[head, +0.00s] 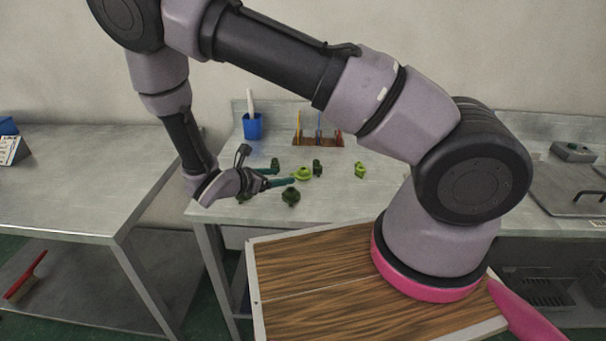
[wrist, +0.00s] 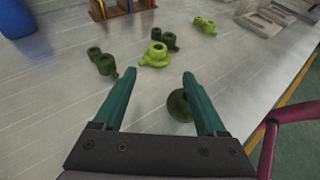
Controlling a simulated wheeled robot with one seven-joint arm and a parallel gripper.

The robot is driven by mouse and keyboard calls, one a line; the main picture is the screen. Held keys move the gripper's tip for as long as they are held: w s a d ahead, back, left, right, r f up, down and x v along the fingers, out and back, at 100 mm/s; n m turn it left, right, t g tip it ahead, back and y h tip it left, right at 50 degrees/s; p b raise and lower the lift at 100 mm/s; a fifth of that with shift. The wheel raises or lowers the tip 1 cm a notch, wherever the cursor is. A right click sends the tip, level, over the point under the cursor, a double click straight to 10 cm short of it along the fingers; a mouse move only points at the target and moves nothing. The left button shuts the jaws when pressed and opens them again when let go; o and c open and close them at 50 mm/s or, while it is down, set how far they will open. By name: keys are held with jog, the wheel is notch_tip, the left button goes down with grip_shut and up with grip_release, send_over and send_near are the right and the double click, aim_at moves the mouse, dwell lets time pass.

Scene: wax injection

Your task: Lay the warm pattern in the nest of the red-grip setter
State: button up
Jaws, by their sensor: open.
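My gripper (wrist: 159,78) is open and empty, its teal fingers low over the bench; it also shows in the head view (head: 279,177). A light green wax pattern (wrist: 156,55) lies just beyond the fingertips, and another light green pattern (wrist: 205,25) lies farther back right. A dark green pattern (wrist: 180,106) is between the fingers in the picture, partly hidden by the right one. More dark green patterns (wrist: 103,62) lie to the left. A rack (head: 318,143) with yellow, blue and red upright parts stands behind; I cannot tell which is the red-grip setter. Which pattern is warm is unclear.
A blue cup (head: 253,127) holding a white stick stands left of the rack. A second metal table (head: 75,185) is at the left, across a gap. Grey metal blocks (wrist: 275,18) lie at the back right. The bench between the patterns and the rack is clear.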

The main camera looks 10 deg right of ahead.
aim_at(300, 171)
jog(key=x, duration=0.4)
jog(key=shift+w+d+f, duration=0.15)
jog(key=shift+d, duration=0.15)
jog(key=x, duration=0.5)
jog(key=shift+w+d+r, duration=0.15)
jog(key=shift+w+r, duration=0.05)
jog(key=shift+w, duration=0.15)
grip_shut()
